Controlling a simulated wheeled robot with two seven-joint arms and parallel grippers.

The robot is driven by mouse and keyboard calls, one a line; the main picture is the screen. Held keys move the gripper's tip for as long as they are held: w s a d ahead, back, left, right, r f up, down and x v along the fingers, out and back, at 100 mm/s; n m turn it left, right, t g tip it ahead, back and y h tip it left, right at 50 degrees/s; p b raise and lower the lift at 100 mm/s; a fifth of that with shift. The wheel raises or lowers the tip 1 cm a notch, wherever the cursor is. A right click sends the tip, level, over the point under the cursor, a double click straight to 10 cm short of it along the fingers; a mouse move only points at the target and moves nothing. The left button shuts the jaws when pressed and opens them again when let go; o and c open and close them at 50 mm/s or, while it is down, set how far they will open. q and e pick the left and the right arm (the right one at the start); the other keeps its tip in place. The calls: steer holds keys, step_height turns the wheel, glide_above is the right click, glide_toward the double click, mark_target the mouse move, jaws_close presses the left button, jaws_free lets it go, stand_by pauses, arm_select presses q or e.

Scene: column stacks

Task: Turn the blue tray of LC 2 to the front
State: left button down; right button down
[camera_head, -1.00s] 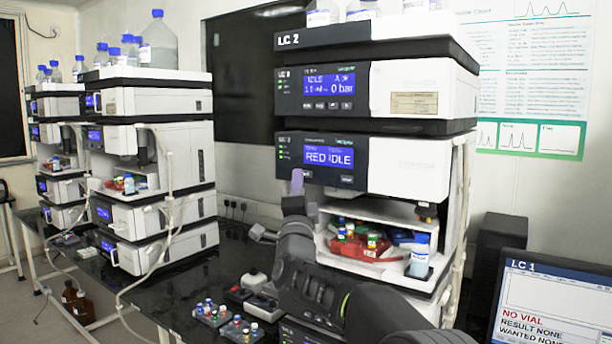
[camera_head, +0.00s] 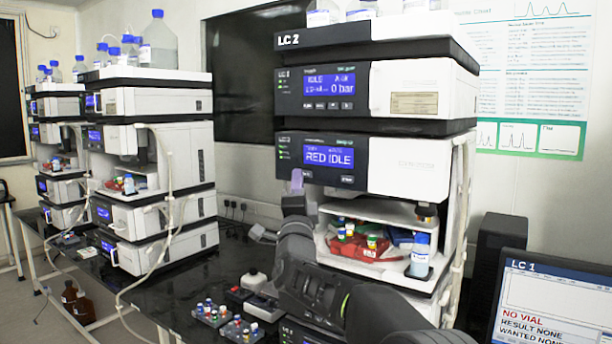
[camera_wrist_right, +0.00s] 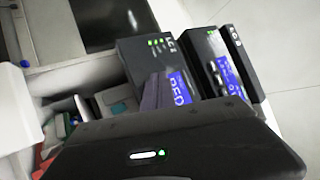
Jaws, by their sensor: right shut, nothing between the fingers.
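The LC 2 stack (camera_head: 420,175) stands right of centre in the head view. Its lower display (camera_head: 328,155) reads RED IDLE. In its open bay, a red tray (camera_head: 352,250) with several vials sits at the front. The blue tray (camera_head: 403,238) shows only partly, behind it and to the right. My right gripper (camera_head: 297,183) is shut and empty, upright beside the left lower edge of the display unit. I cannot tell whether it touches the unit. In the right wrist view a purple finger (camera_wrist_right: 152,92) overlaps the display lettered RED (camera_wrist_right: 178,87). My left gripper is not in view.
Small vial racks (camera_head: 240,328) lie on the dark bench left of my right arm. Another LC stack (camera_head: 160,170) stands at the left. A monitor (camera_head: 555,300) is at the lower right.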

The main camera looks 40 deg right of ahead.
stand_by(0.5)
steer(key=shift+w+d+b, duration=0.15)
steer(key=shift+d+b, duration=0.3)
steer(key=shift+w+d, duration=0.1)
steer(key=shift+d, duration=0.25)
stand_by(0.8)
steer(key=shift+b, duration=0.35)
steer(key=shift+a, duration=0.15)
steer(key=shift+s+a+b, duration=0.25)
steer(key=shift+a+b, duration=0.35)
steer(key=shift+b, duration=0.05)
steer(key=shift+a, duration=0.1)
